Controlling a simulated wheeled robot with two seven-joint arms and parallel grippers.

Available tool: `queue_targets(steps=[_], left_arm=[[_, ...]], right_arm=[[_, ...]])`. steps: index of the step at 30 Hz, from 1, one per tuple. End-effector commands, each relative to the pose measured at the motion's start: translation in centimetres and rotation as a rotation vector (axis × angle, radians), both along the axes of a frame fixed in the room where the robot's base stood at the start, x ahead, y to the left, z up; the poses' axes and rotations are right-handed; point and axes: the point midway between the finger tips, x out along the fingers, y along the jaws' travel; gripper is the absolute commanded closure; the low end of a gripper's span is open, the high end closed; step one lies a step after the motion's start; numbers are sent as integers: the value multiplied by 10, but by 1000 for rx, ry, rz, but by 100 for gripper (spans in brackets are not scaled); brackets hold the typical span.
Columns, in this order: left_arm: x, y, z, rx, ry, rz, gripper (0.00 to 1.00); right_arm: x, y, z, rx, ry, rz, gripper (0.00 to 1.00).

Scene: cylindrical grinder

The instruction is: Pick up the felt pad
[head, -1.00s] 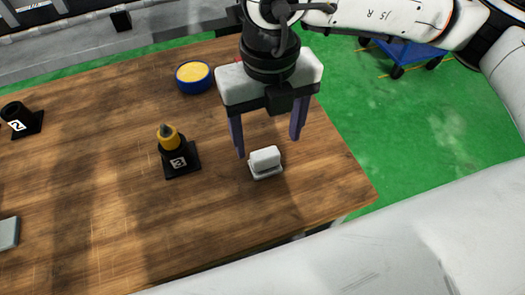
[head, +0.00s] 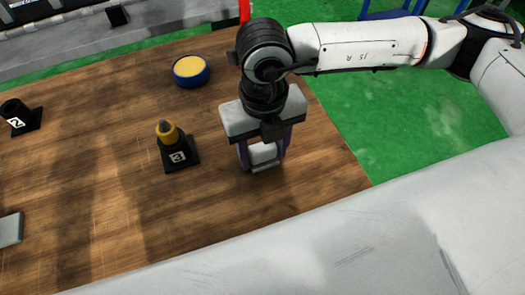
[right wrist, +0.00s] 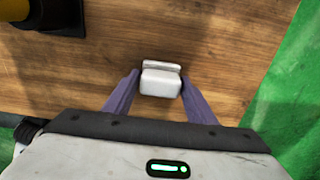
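The felt pad (head: 263,154) is a small white block on a thin grey base, lying on the wooden table (head: 215,225). My right gripper (head: 263,160) points down over it, with one purple finger on each side. In the right wrist view the pad (right wrist: 160,83) sits between the fingertips of the right gripper (right wrist: 160,80), with no clear gap at the tips. The gripper looks shut on the pad, which appears to rest on the table or very close to it. My left gripper is not in view.
A black stand marked 3 (head: 178,158) with a yellow, grey-tipped part stands left of the right gripper. A blue round container with a yellow top (head: 191,71) is farther back. Stand 2 (head: 20,117) and a grey plate (head: 10,229) are at the left. The table's front is clear.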

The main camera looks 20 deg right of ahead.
Motion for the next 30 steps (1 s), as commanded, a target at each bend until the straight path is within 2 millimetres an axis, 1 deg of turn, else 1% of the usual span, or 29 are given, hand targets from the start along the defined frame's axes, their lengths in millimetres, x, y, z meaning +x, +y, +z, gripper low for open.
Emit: queue_targets(steps=[1,4,5,11,14,17,24,27,30], left_arm=[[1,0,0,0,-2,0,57],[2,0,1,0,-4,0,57],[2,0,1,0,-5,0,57],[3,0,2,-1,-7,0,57],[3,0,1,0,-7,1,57],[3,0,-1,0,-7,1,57],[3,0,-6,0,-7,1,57],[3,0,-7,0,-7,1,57],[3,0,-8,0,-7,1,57]], right_arm=[[0,0,0,0,0,0,58],[0,0,0,0,0,0,75],[0,0,1,0,-1,0,77],[0,0,1,0,-1,0,77],[1,0,8,1,-2,0,77],[1,1,23,2,-4,-1,77],[1,1,72,1,-5,0,77],[1,1,87,1,-4,0,77],[0,0,96,1,-1,0,77]])
